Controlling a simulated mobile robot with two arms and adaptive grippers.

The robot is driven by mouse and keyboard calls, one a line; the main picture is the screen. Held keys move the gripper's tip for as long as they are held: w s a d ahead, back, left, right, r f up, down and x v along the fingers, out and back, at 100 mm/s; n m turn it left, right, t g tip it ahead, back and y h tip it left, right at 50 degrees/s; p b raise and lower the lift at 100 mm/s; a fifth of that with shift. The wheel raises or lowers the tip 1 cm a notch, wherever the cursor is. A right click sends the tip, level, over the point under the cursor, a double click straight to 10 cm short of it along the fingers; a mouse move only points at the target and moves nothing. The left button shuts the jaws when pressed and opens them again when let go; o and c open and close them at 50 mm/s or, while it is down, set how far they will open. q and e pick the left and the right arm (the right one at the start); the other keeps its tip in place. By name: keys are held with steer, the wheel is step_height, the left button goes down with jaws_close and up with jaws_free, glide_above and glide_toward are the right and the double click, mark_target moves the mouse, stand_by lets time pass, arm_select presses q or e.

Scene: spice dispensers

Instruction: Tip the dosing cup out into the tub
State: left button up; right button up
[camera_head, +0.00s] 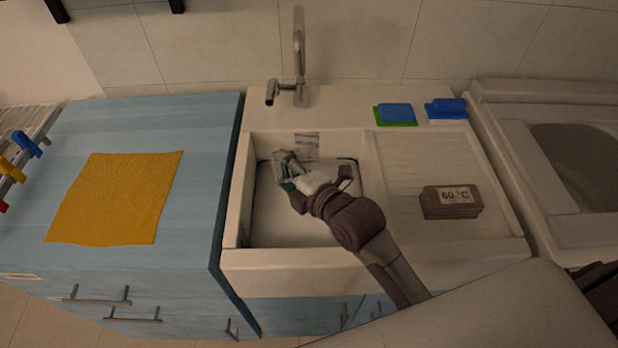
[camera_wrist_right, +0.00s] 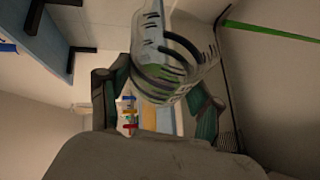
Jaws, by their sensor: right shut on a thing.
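The dosing cup (camera_wrist_right: 178,55) is clear with black measuring marks. It looks tilted in the right wrist view. In the head view it shows small and pale (camera_head: 287,165) at the end of my right arm. My right gripper (camera_head: 290,182) is shut on the cup, with its green-padded fingers (camera_wrist_right: 158,95) on either side of it. A pale tub with a dark rim (camera_head: 290,220) sits in the sink, and the cup is above its back left part. I cannot tell whether the cup holds anything. My left gripper is not in view.
A tap (camera_head: 298,70) stands behind the sink. A block marked 60 °C (camera_head: 450,202) lies on the drainboard, with blue and green sponges (camera_head: 395,114) behind. An orange cloth (camera_head: 115,198) lies on the blue counter at left. Coloured dispensers (camera_head: 25,145) stand at far left.

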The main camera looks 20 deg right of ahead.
steer(key=shift+d+r+m, duration=0.15)
steer(key=shift+r+m, duration=0.05)
steer(key=shift+m, duration=0.1)
stand_by(0.4)
